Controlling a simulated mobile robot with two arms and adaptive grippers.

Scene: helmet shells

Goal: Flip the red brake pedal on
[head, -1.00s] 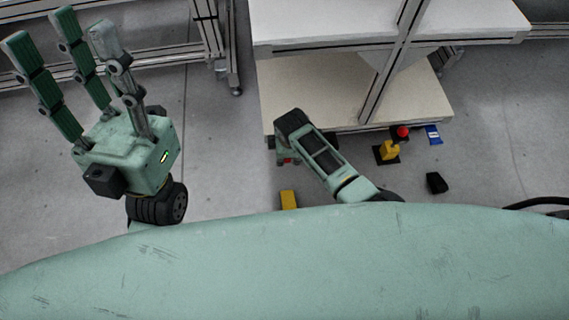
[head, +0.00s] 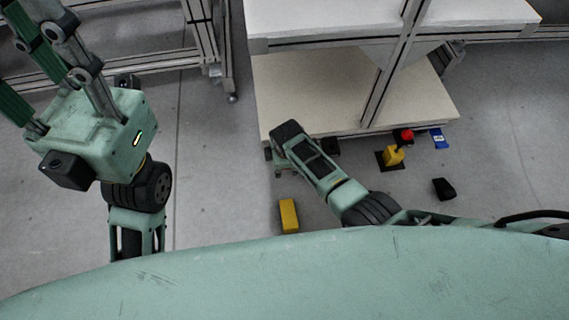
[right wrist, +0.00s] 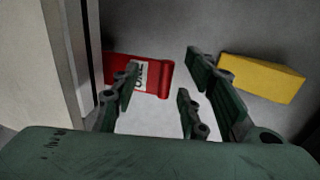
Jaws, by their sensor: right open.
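The red brake pedal (right wrist: 154,78) lies on the floor in the right wrist view, with a white label on its face and a rounded edge at its right. My right gripper (right wrist: 160,82) is open, its green fingers spread on either side of the pedal. I cannot tell whether they touch it. In the head view the right gripper (head: 279,165) is mostly hidden under its own arm, and the pedal is hidden too. My left gripper (head: 48,45) is raised at the upper left, empty, its fingers apart and partly cut off by the frame.
A yellow block (head: 289,215) lies close by; the right wrist view shows it right of the fingers (right wrist: 262,78). A shelf unit (head: 290,95) stands behind. A yellow lever with a red knob (head: 394,155), a blue item (head: 438,138) and a black object (head: 444,188) lie to the right.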

